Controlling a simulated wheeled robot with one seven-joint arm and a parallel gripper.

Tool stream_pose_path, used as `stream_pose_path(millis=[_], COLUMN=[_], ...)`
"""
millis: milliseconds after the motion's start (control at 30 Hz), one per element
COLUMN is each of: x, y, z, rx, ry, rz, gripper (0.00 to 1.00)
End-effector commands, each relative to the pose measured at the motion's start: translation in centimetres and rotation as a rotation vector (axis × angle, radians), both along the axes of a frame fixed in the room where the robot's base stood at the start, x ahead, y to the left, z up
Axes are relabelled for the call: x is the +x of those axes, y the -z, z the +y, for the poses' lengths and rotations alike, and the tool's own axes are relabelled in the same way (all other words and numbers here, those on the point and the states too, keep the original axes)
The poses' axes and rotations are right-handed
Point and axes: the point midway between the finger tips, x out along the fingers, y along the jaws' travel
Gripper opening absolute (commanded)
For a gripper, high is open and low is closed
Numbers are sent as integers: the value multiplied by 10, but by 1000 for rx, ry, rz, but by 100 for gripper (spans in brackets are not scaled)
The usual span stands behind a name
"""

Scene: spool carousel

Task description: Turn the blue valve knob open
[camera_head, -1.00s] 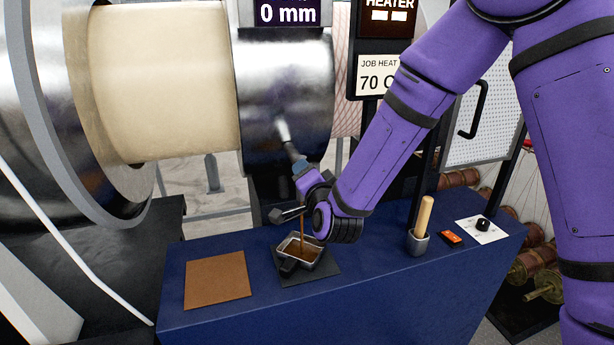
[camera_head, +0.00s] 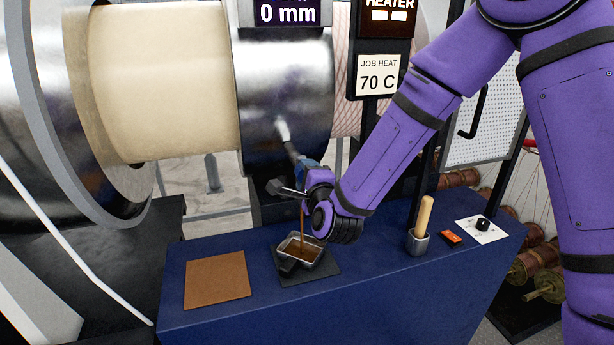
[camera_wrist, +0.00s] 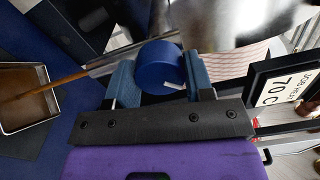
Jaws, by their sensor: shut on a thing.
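The blue valve knob (camera_wrist: 158,66) shows in the wrist view as a round blue cap with a white mark on its lower edge. My gripper (camera_wrist: 162,75) is shut on it, with one blue-grey finger on each side. In the head view my gripper (camera_head: 307,166) is at the pipe below the steel drum, and its wrist largely hides the knob. A thin brown stream (camera_head: 303,218) falls from the spout beside my gripper into a metal pan (camera_head: 320,261). The pan holds brown liquid and also shows in the wrist view (camera_wrist: 55,112).
The pan stands on a dark mat (camera_head: 325,279) on the blue bench (camera_head: 400,275). A brown square board (camera_head: 216,279) lies left of it. A wooden-handled tool (camera_head: 424,215) stands in a metal cup to the right. A sign post reading "70 C" (camera_head: 377,82) stands behind my arm.

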Motion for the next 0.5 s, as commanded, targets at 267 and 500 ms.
stream_pose_path(millis=[267,500], x=[-1,-1], y=[2,2], z=[-1,-1], rx=[33,35], ry=[0,0], rz=[14,15], gripper=[24,24])
